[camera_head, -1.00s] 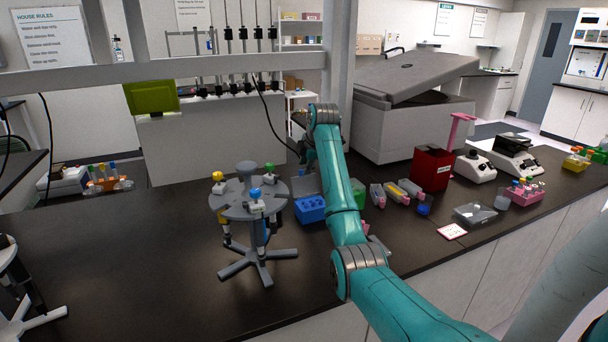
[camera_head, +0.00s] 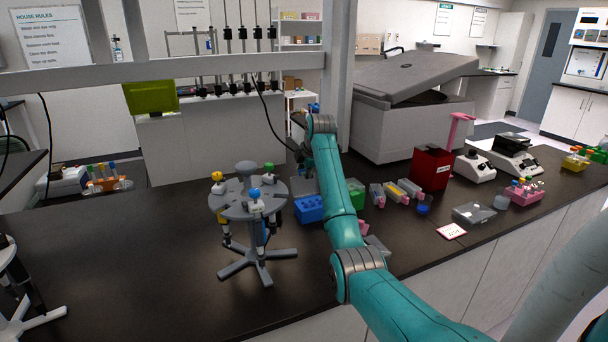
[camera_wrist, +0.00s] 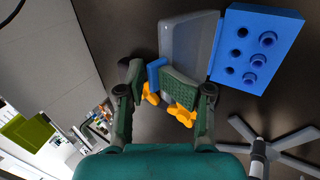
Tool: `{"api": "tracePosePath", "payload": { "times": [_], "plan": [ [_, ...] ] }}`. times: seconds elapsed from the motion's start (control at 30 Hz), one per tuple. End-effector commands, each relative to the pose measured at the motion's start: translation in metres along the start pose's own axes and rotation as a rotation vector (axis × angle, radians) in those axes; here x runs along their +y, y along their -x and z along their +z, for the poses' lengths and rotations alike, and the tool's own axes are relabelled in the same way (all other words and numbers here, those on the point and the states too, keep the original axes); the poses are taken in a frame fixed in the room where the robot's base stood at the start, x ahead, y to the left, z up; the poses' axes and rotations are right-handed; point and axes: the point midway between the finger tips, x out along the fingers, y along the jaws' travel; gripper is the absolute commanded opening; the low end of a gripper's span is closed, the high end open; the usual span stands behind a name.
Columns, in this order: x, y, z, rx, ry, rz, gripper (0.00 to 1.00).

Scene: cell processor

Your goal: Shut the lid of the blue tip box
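The blue tip box (camera_head: 310,208) stands on the dark bench behind the grey pipette stand. In the wrist view the box (camera_wrist: 262,25) lies at the upper right with round holes in its top. Its grey translucent lid (camera_wrist: 188,38) is open, swung out to the left of the box. My gripper (camera_wrist: 158,82) is at the lid's lower left, with its green fingers overlapping the lid in the picture. A small blue piece shows between the fingers. Whether they touch the lid, or are shut, I cannot tell. In the head view my gripper is mostly hidden behind my arm.
The grey pipette stand (camera_head: 248,205) with several pipettes is close left of the box. A green box (camera_head: 357,192) is to its right, partly behind my arm. A red box (camera_head: 432,168) and several small bottles stand farther right.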

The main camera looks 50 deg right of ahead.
Motion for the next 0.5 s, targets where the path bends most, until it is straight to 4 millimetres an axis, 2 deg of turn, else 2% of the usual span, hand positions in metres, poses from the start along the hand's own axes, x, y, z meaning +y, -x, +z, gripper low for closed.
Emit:
{"api": "tracePosePath", "payload": {
  "times": [0.5],
  "plan": [
    [-0.034, 0.016, 0.000, 0.000, -0.001, -0.005, 0.31]
  ]
}}
